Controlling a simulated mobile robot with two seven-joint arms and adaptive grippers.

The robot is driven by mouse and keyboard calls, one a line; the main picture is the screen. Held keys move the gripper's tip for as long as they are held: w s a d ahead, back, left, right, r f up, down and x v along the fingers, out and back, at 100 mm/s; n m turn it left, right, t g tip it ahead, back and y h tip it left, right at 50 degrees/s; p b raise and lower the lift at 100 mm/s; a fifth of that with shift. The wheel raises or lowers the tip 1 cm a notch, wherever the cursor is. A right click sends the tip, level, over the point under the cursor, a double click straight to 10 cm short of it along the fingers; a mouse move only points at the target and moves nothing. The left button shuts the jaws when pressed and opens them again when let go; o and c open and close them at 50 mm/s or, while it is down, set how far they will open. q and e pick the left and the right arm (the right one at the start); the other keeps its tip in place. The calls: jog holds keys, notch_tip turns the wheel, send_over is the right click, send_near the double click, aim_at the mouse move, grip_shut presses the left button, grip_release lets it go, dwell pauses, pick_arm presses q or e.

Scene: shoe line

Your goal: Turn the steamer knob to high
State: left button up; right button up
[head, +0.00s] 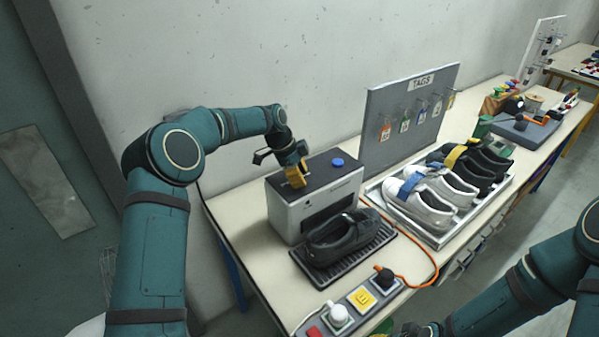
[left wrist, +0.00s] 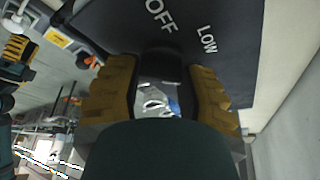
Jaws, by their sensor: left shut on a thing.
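The steamer (head: 284,213) is a grey box with a dark top, standing on the bench with a blue button (head: 337,162) on top. My left gripper (head: 296,175) points down at the left part of that top. In the left wrist view its yellow fingers stand on both sides of the dark steamer knob (left wrist: 162,62), shut on it. The labels OFF and LOW show on the panel beyond the knob. The HIGH label and the knob's pointer are not visible. My right gripper (left wrist: 17,46) shows small at the left wrist view's upper left; its jaw opening is unclear.
A black shoe (head: 342,238) sits on a ridged mat before the steamer. A tray (head: 437,242) of shoes and a TAGS board (head: 410,110) stand to the right. A control strip (head: 360,299) with buttons lies at the front edge, near an orange cable (head: 428,262).

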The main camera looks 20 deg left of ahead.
pick_arm(q)
jog(key=shift+f+m+g+p, duration=0.15)
jog(key=shift+m+g+p, duration=0.65)
jog(key=shift+m, duration=1.1)
jog(key=shift+d, duration=0.1)
jog(key=o, duration=1.2)
jog(key=v, duration=1.2)
